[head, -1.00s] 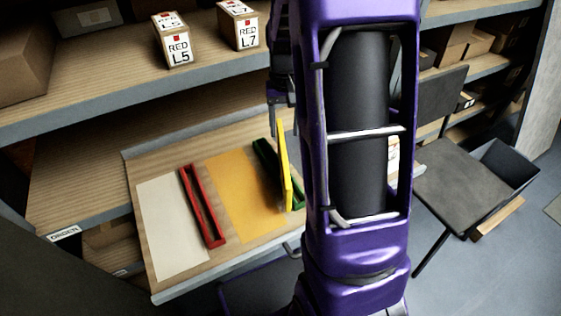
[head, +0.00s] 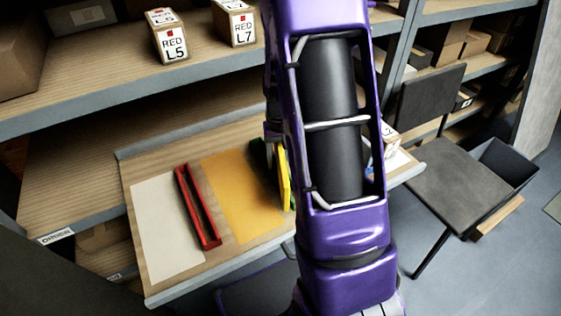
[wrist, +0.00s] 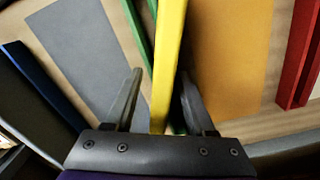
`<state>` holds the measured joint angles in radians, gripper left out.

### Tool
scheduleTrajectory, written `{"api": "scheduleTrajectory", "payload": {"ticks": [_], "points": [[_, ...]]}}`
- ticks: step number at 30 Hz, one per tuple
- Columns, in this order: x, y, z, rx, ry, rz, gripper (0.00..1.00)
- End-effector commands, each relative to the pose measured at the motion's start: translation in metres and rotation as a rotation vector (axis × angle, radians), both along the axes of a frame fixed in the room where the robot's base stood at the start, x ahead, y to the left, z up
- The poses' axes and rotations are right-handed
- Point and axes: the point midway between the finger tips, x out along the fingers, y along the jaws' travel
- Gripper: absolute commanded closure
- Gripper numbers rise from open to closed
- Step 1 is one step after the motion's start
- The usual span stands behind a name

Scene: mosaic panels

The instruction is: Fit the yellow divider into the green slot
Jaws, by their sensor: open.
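The yellow divider (head: 284,178) stands upright at the green slot (head: 258,160), which my arm mostly hides in the head view. In the wrist view the divider (wrist: 167,60) runs between the two fingers of my gripper (wrist: 160,75). The fingers are apart, with a visible gap on each side of the divider. Green rails of the slot (wrist: 138,34) show beside and behind the divider. I cannot tell whether its lower edge is seated in the slot. In the head view my gripper is mostly hidden behind my arm.
A red slotted holder (head: 198,207) lies between a white panel (head: 168,228) and an orange panel (head: 240,195) on the board. A blue strip (wrist: 42,88) and grey panel (wrist: 88,55) show in the wrist view. Shelves with boxes (head: 167,36) stand behind; a chair (head: 455,155) is right.

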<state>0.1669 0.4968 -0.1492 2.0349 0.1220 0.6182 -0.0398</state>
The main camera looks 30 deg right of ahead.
Motion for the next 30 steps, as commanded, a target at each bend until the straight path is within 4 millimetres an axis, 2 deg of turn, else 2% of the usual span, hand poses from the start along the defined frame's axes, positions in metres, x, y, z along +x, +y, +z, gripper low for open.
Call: {"api": "scheduleTrajectory", "payload": {"ticks": [4, 13, 26, 30], "points": [[0.0001, 0.0000, 0.0006, 0.000, 0.000, 0.000, 0.47], [0.0001, 0.0001, 0.0008, 0.000, 0.000, 0.000, 1.00], [0.0004, 0.0000, 0.0013, 0.000, -0.001, -0.001, 1.00], [0.0010, -0.0002, 0.0099, 0.000, -0.003, -0.001, 1.00]]}}
